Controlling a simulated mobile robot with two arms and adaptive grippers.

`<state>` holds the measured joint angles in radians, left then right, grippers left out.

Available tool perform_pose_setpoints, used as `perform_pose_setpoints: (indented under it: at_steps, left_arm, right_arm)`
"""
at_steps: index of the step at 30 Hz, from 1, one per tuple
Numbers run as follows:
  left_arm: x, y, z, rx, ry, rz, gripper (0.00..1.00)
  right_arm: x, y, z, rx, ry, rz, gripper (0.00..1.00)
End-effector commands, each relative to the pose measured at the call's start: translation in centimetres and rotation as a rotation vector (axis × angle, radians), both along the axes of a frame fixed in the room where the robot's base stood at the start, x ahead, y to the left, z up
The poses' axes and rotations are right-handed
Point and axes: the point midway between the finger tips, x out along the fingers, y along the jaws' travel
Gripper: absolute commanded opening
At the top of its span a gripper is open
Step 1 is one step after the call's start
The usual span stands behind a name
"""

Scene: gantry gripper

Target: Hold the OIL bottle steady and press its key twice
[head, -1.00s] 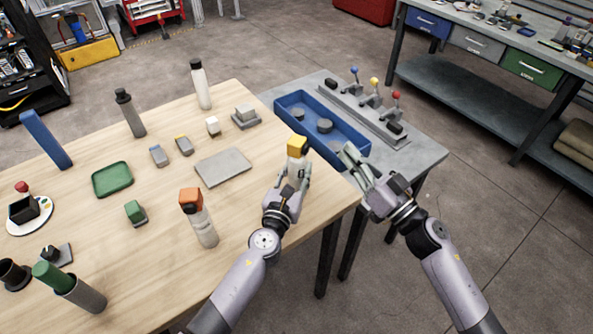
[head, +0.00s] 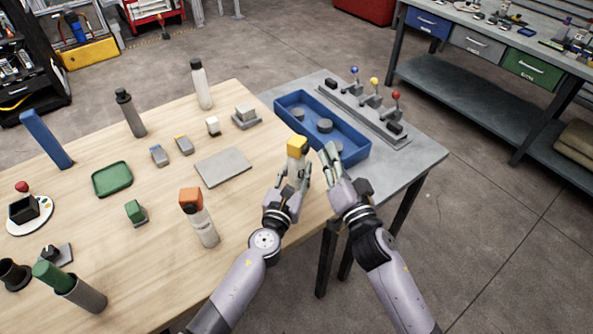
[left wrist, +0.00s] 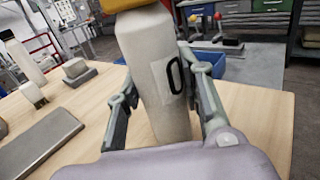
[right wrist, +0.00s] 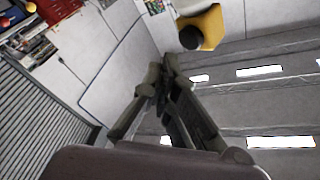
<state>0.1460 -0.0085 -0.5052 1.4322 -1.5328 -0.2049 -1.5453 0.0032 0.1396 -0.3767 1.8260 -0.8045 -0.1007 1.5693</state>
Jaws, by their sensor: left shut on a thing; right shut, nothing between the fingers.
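The bottle with a yellow cap (head: 297,146) stands upright near the table's right edge. In the left wrist view its pale body (left wrist: 155,65) carries a label with a black "O"; the rest of the label is out of sight. My left gripper (head: 294,176) is shut around the body, below the cap. My right gripper (head: 327,152) is shut and empty, just right of the cap and apart from it. In the right wrist view the yellow cap (right wrist: 212,25) with a dark round key (right wrist: 191,37) shows beyond the shut fingertips (right wrist: 163,68).
An orange-capped bottle (head: 198,214) stands left of my left arm. A grey plate (head: 223,167) and small blocks lie farther back. A blue tray (head: 353,153) and a lever panel (head: 370,110) sit on the side table behind my right gripper.

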Motion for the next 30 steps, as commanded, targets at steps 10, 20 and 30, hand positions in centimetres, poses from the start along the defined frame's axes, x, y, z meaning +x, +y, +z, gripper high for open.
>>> perform_pose_setpoints:
  at_steps: [10,20,30]
  left_arm:
    - [0.0,0.0,0.0,0.000,0.000,0.000,0.00]
    - [0.0,0.0,0.0,0.000,0.000,0.000,0.00]
    - [0.0,0.0,0.0,0.000,0.000,0.000,0.00]
  right_arm:
    - [0.7,1.6,0.0,-0.001,0.000,0.001,0.00]
    - [0.7,1.6,0.0,-0.002,-0.001,0.002,0.00]
    - [0.7,1.6,0.0,-0.002,-0.001,0.002,0.00]
